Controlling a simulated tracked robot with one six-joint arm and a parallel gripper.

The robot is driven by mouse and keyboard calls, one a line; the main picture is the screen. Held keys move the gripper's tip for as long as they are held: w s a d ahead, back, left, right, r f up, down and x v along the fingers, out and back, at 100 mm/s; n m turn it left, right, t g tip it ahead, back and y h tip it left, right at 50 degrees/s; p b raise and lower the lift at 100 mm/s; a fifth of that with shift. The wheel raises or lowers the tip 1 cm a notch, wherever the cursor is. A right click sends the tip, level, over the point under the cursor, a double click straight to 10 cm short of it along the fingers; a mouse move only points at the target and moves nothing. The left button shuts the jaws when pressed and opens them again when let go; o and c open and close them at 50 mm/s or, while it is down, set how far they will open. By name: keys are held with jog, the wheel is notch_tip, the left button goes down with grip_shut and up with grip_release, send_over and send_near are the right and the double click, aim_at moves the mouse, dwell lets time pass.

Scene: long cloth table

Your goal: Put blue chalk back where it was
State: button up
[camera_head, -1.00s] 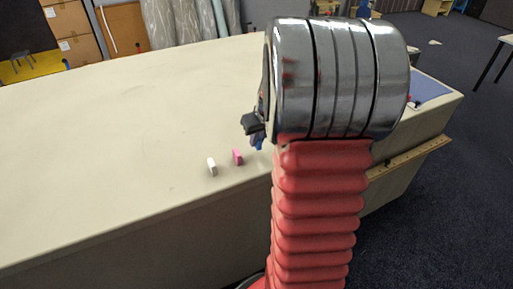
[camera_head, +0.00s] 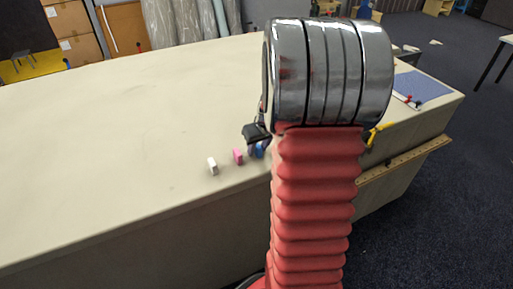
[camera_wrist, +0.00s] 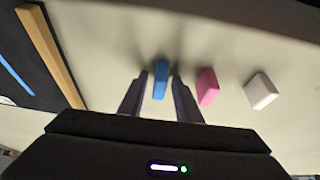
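The blue chalk (camera_head: 260,149) is on the table at the right end of a short row near the front edge. The pink chalk (camera_head: 238,156) and the white chalk (camera_head: 212,166) stand to its left. My gripper (camera_head: 257,137) is just above the blue chalk and partly covers it. In the wrist view the blue chalk (camera_wrist: 161,80) lies between the two fingertips of my gripper (camera_wrist: 159,77), with narrow gaps beside it, so the fingers look open around it. The pink chalk (camera_wrist: 207,86) is close beside the right finger; the white chalk (camera_wrist: 262,91) is farther right.
The long table (camera_head: 110,130) is bare to the left and behind the chalks. To the right, beyond my arm, are a blue mat (camera_head: 425,86), a red and white marker (camera_head: 407,101) and a yellow object (camera_head: 380,131). A wooden strip (camera_head: 405,160) runs along the table's edge.

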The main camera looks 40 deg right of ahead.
jog(key=shift+r, duration=0.15)
jog(key=v, duration=1.2)
jog(key=shift+a, duration=0.1)
dwell(0.6)
jog(key=s+a+r+n, duration=0.1)
jog(key=a+r, duration=0.1)
jog(key=a, duration=0.7)
jog(key=s+a+r+n, duration=0.1)
jog(key=s+a+r, duration=0.15)
jog(key=a, duration=0.65)
jog(key=s+a+n+t+y, duration=0.1)
jog(key=s+a, duration=0.7)
jog(key=a, duration=0.4)
jog(key=shift+s+a+r, duration=0.25)
jog(key=shift+a+r, duration=0.05)
jog(key=shift+a, duration=0.05)
